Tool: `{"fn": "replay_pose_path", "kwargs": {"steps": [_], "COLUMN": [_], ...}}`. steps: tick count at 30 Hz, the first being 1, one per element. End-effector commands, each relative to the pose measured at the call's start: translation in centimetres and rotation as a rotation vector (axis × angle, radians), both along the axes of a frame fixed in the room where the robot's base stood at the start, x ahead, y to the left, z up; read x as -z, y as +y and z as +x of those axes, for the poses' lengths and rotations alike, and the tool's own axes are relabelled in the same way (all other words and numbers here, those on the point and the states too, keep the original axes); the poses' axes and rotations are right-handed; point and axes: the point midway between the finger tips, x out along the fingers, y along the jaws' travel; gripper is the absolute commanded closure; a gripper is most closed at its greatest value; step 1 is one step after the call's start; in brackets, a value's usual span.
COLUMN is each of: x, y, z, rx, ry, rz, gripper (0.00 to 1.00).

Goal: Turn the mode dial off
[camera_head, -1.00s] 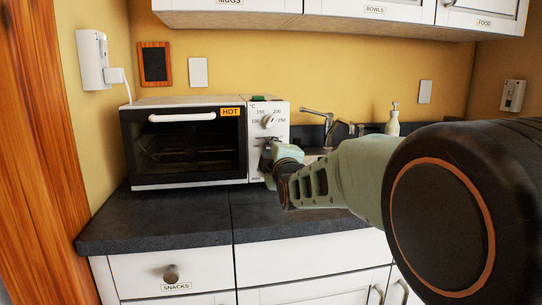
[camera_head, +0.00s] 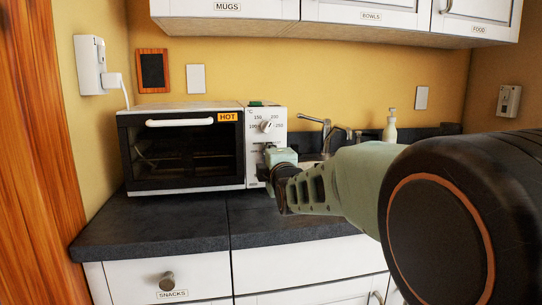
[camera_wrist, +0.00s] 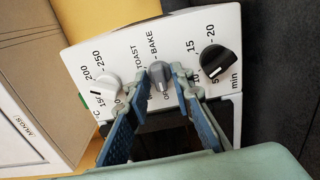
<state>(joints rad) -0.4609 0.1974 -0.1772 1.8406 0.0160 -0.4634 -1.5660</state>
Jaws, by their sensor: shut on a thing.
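The toaster oven (camera_head: 185,150) stands on the counter, its door closed. In the wrist view its white control panel (camera_wrist: 185,40) shows tilted. The grey mode dial (camera_wrist: 160,78) is the middle knob, with TOAST and BAKE printed beside it and other lettering partly covered. My gripper (camera_wrist: 161,75) is shut on this dial, one blue-padded finger on each side. Where the dial's pointer sits is hard to tell. In the head view my gripper (camera_head: 268,170) is at the panel's lower half and hides the mode dial there.
The white temperature dial (camera_wrist: 104,90) and the black timer dial (camera_wrist: 216,62) flank the mode dial closely. A tap (camera_head: 325,132) and a soap bottle (camera_head: 390,127) stand to the right. Wall cupboards (camera_head: 340,12) hang above. Counter (camera_head: 160,218) before the oven is clear.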

Motion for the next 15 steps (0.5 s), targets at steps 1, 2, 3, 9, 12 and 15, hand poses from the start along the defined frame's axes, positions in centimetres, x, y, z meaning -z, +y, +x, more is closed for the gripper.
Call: {"fn": "replay_pose_path", "kwargs": {"steps": [1, 2, 3, 9, 12, 15], "x": [-0.2, -0.2, -0.2, -0.1, -0.1, -0.2], "y": [0.0, 0.0, 0.0, 0.0, -0.1, -0.3], "z": [0.0, 0.0, 0.0, 0.0, -0.3, -1.1], "rx": [0.0, 0.0, 0.0, 0.0, 0.0, 0.0], "ry": [-0.004, -0.004, -0.003, -0.002, -0.002, -0.003], "rz": [0.0, 0.0, 0.0, 0.001, 0.001, 0.001], "gripper": [0.75, 0.72, 0.72, 0.72, 0.72, 0.72]}}
